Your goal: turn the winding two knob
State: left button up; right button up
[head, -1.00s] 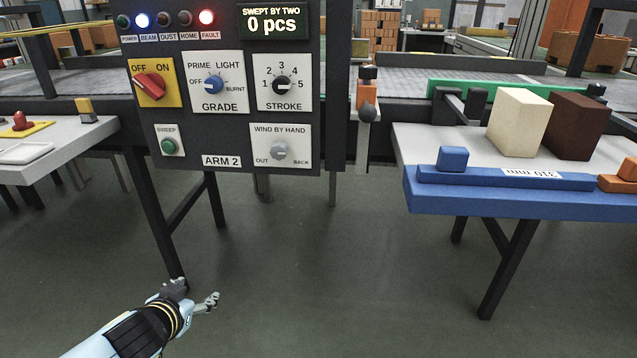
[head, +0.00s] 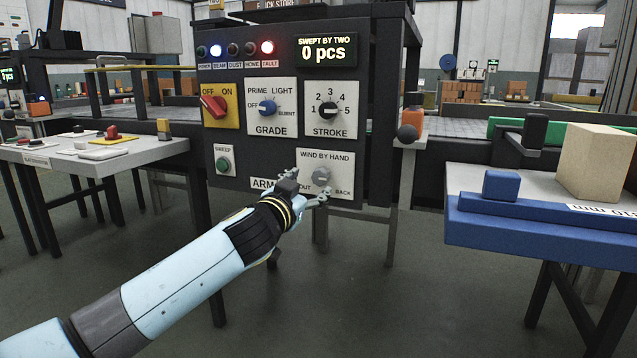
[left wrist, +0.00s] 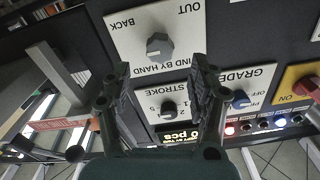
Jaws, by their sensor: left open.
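The grey WIND BY HAND knob (head: 321,175) is on a white plate marked OUT and BACK, low on the dark ARM 2 panel (head: 266,152). My left gripper (head: 304,186) is open in front of this plate, just left of and slightly below the knob in the head view. Its fingers partly cover the plate and the ARM 2 label. In the left wrist view the picture is upside down; the knob (left wrist: 159,46) shows ahead of the open fingers (left wrist: 161,72), with nothing between them. No contact with the knob is visible. My right gripper is not in view.
Above are the STROKE dial (head: 331,110), GRADE knob (head: 268,108) and red OFF/ON switch (head: 213,106); the green SWEEP button (head: 223,165) is at left. A lever with a dark ball (head: 407,133) is beside the panel. A blue-edged table (head: 540,228) stands right.

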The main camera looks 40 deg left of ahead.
aim_at(319, 179)
pick_arm(q)
jog(key=x, duration=0.4)
jog(key=shift+w, duration=0.25)
jog(key=shift+w+a, duration=0.2)
jog(key=shift+w, duration=0.4)
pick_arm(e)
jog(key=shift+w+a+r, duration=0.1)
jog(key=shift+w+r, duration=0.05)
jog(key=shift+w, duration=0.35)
pick_arm(q)
jog(key=c, duration=1.1)
jog(key=shift+c, duration=0.2)
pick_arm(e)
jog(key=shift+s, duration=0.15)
pick_arm(q)
jog(key=shift+m, duration=0.3)
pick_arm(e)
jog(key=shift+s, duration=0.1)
